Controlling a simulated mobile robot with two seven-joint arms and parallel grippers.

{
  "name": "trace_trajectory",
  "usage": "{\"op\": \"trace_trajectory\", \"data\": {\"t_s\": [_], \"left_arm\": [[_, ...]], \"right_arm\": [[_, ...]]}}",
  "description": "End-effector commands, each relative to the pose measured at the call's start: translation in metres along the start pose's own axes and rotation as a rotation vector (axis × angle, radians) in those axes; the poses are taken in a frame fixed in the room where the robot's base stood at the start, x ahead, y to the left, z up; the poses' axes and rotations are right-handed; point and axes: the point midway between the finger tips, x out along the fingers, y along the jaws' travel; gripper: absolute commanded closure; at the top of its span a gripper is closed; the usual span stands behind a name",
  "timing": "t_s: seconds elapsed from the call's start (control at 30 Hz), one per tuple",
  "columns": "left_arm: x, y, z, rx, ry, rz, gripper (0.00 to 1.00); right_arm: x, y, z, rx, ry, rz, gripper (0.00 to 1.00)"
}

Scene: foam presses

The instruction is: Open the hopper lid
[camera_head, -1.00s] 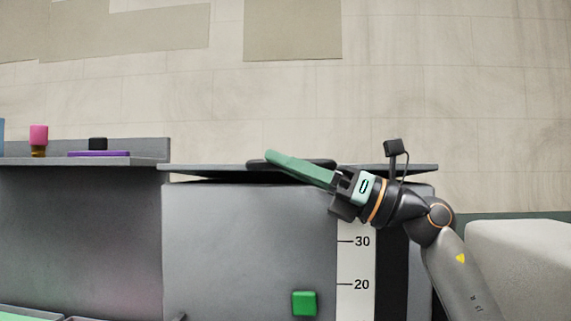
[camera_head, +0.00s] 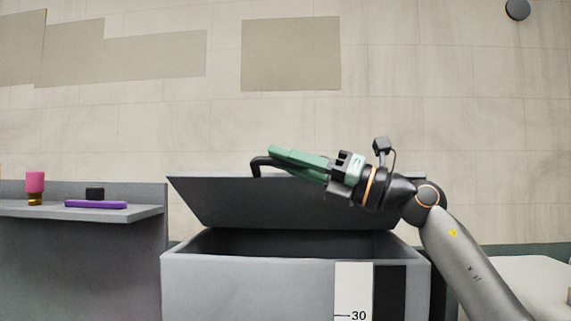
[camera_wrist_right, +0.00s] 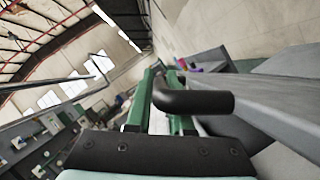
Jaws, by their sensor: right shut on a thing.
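The grey hopper (camera_head: 250,290) stands in front of me with a printed scale on its front. Its lid (camera_head: 290,208) is tilted up, with a dark gap between it and the hopper rim. My right gripper (camera_head: 275,154) is shut on the black lid handle (camera_head: 258,164) at the lid's upper edge. The right wrist view shows the handle (camera_wrist_right: 195,101) between the green fingers and the lid (camera_wrist_right: 265,100) slanting to the right. The inside of the hopper is mostly dark. My left gripper is not in view.
A grey shelf (camera_head: 130,214) at the left carries a pink-topped item (camera_head: 35,183), a small black block (camera_head: 95,193) and a purple flat item (camera_head: 95,205). A pale rounded object (camera_head: 535,275) stands at the right. A tiled wall is behind.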

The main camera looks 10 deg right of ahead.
Motion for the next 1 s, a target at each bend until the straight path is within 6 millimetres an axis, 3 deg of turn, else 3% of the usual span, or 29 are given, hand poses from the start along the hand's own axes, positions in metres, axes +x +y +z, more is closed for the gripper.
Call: {"op": "trace_trajectory", "data": {"t_s": [0.43, 0.47, 0.7, 1.0], "left_arm": [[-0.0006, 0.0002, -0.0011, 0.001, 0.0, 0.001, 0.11], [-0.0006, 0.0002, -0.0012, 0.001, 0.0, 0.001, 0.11], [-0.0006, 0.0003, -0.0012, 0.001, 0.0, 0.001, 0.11], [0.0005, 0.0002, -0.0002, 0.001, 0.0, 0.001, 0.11]], "right_arm": [[0.001, 0.0007, 0.0038, 0.012, -0.003, -0.003, 1.0], [0.0009, 0.0007, 0.0038, 0.012, -0.003, -0.003, 0.78], [0.001, 0.0003, 0.0034, 0.011, -0.002, -0.003, 0.51], [-0.0018, -0.0008, 0.003, 0.011, -0.003, -0.005, 0.5]]}}
